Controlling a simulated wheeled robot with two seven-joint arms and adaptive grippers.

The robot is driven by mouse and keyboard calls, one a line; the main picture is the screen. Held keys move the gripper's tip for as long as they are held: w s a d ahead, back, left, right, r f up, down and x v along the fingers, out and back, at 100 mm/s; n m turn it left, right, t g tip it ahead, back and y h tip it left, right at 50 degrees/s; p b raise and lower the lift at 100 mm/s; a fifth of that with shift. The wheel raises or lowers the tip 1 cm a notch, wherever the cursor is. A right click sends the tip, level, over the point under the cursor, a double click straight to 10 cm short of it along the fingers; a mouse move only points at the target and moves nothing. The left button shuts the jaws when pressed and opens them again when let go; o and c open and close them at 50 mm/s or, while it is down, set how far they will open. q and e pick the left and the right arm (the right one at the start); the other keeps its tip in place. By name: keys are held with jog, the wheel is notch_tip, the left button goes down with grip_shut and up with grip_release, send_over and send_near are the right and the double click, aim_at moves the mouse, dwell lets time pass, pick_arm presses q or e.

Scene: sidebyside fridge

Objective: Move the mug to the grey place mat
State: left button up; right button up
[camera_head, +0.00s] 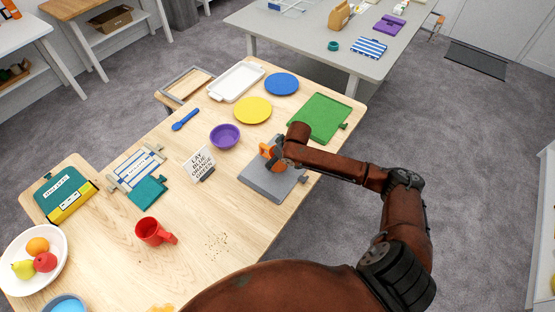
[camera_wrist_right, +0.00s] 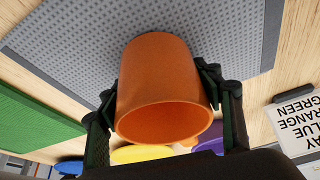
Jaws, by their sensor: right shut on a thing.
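An orange mug (camera_wrist_right: 160,85) is between the two fingers of my right gripper (camera_wrist_right: 163,95), which is shut on it. In the head view the orange mug (camera_head: 266,151) shows only in part beside my right gripper (camera_head: 274,155). The grey place mat (camera_head: 262,187) lies under and around them on the wooden table; it also fills the top of the right wrist view (camera_wrist_right: 75,45). I cannot tell whether the mug touches the mat. A red mug (camera_head: 150,230) stands on the table at the front left. My left gripper is not in view.
A green mat (camera_head: 322,117) lies behind the grey mat. A purple bowl (camera_head: 225,136), yellow plate (camera_head: 253,111), blue plate (camera_head: 282,83) and a sign (camera_head: 199,163) with colour words stand nearby. A fruit plate (camera_head: 15,285) is at the front left.

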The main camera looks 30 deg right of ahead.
jog(key=o, duration=1.4)
jog(key=shift+r, duration=0.15)
jog(key=p+v, duration=0.2)
jog(key=v, duration=0.9)
jog(key=shift+s+r+p, duration=0.2)
jog(key=shift+r+p, duration=0.15)
